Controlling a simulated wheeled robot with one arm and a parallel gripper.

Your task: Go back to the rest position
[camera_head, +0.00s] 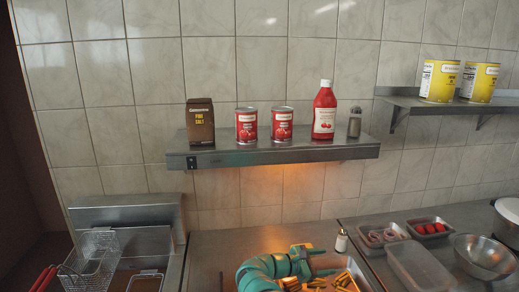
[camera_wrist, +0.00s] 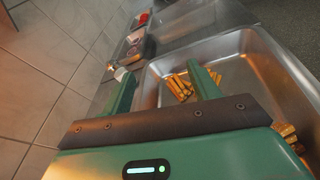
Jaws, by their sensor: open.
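My gripper (camera_wrist: 163,84) is open, with its two green fingers spread apart and nothing held between them in the wrist view. In the head view my gripper (camera_head: 318,261) is at the bottom centre, at the end of my teal arm. It is above or beside a steel pan (camera_wrist: 240,45) of yellow fries (camera_wrist: 180,87). The fries also show in the head view (camera_head: 343,280). My arm hides part of the pan there.
A steel shelf (camera_head: 270,152) above holds a brown salt box (camera_head: 200,121), two red cans, a ketchup bottle (camera_head: 324,110) and a shaker. A fryer basket (camera_head: 92,260) stands at left. Trays (camera_head: 420,265) and a bowl (camera_head: 484,256) are at right. A small bottle (camera_head: 341,240) stands behind my gripper.

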